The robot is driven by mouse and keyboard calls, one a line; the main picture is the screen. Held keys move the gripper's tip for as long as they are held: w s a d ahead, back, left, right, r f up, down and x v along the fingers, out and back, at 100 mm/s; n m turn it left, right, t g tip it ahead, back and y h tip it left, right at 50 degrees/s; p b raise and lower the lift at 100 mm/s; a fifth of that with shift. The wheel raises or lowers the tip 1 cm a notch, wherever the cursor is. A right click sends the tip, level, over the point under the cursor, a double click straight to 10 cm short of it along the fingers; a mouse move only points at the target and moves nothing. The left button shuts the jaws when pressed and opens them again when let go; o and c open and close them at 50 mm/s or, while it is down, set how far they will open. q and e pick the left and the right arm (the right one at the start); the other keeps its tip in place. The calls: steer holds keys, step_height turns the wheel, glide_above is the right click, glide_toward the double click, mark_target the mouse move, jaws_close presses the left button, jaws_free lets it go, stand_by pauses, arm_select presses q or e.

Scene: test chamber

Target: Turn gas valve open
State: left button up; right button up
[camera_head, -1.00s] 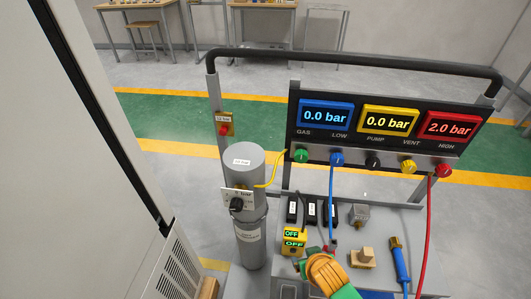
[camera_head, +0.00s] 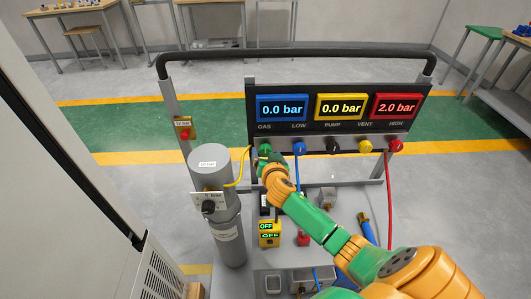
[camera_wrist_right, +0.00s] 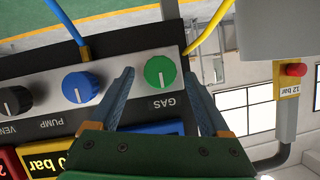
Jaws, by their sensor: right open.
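The green GAS valve knob (camera_head: 265,149) is on the panel's left end, below the blue 0.0 bar display (camera_head: 283,107). In the right wrist view the knob (camera_wrist_right: 160,72) sits between the two spread fingers of my right gripper (camera_wrist_right: 158,88), with a gap on each side. The fingers do not appear to touch it. In the head view my right gripper (camera_head: 268,163) is at the knob and partly hides it. My left gripper is in neither current view.
A yellow hose (camera_head: 244,168) runs left to the grey gas cylinder (camera_head: 227,215). A blue hose and a red hose (camera_head: 389,205) hang from the panel. A cabinet (camera_head: 65,200) stands at the left.

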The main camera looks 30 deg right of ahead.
steer(key=shift+x, duration=0.95)
steer(key=shift+s, duration=0.1)
jaws_close()
